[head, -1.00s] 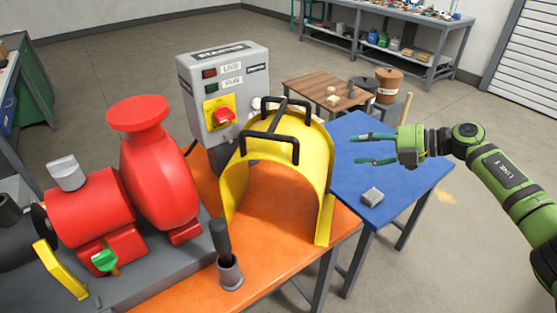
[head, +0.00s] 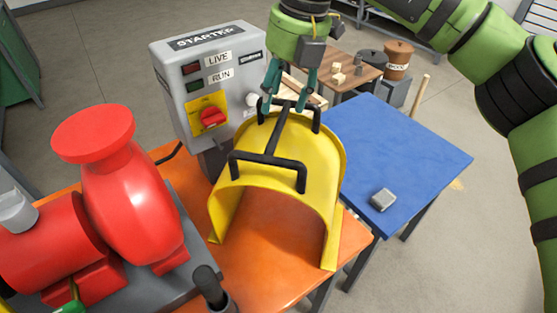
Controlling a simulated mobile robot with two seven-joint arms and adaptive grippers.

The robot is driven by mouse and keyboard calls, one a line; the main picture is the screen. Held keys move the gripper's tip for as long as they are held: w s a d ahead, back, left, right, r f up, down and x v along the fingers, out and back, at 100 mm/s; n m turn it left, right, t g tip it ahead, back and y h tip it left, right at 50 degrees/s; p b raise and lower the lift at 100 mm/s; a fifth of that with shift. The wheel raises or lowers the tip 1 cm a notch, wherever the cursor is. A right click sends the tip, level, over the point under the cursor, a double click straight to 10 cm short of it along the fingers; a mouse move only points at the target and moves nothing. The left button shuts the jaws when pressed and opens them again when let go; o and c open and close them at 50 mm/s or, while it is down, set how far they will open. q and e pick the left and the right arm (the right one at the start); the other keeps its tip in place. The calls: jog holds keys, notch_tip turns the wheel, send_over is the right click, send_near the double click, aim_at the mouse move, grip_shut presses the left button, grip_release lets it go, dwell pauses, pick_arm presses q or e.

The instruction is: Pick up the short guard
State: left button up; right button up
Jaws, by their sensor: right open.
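The short guard is a yellow arched cover (head: 240,172) with black handles on top, in the head view. It stands on the orange table (head: 275,240), its open end toward me. My right gripper (head: 287,105) points down over the far part of the guard's black handle, its fingers apart on either side of the handle bar. I cannot tell whether the fingers touch the bar. My left gripper does not show.
A red pump (head: 130,205) stands left of the guard. A grey starter box (head: 208,85) rises behind it. A blue table (head: 400,150) at right holds a small grey block (head: 383,200).

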aim_at(277, 125)
jog(key=shift+s+a+f, duration=0.1)
jog(key=shift+s+f, duration=0.05)
jog(key=shift+f, duration=0.05)
jog(key=shift+s+a+f+p, duration=0.15)
jog(key=shift+s+f+p, duration=0.5)
jog(key=shift+p, duration=0.15)
notch_tip(277, 125, down, 2)
jog(key=shift+s+a+f+p, duration=0.15)
jog(key=shift+f+p, duration=0.05)
jog(key=shift+p, duration=0.65)
jog(key=shift+w+a+f, duration=0.1)
jog(key=shift+w+f, duration=0.05)
jog(key=shift+f, duration=0.35)
jog(key=shift+w+f, duration=0.15)
jog(key=shift+f, duration=0.45)
jog(key=shift+c, duration=0.4)
jog(key=c, duration=0.7)
grip_shut()
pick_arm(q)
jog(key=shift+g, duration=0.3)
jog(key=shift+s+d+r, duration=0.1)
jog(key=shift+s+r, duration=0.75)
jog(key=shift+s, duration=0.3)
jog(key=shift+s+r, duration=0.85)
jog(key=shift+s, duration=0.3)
pick_arm(e)
jog(key=shift+w+a+r, duration=0.1)
jog(key=shift+r, duration=0.1)
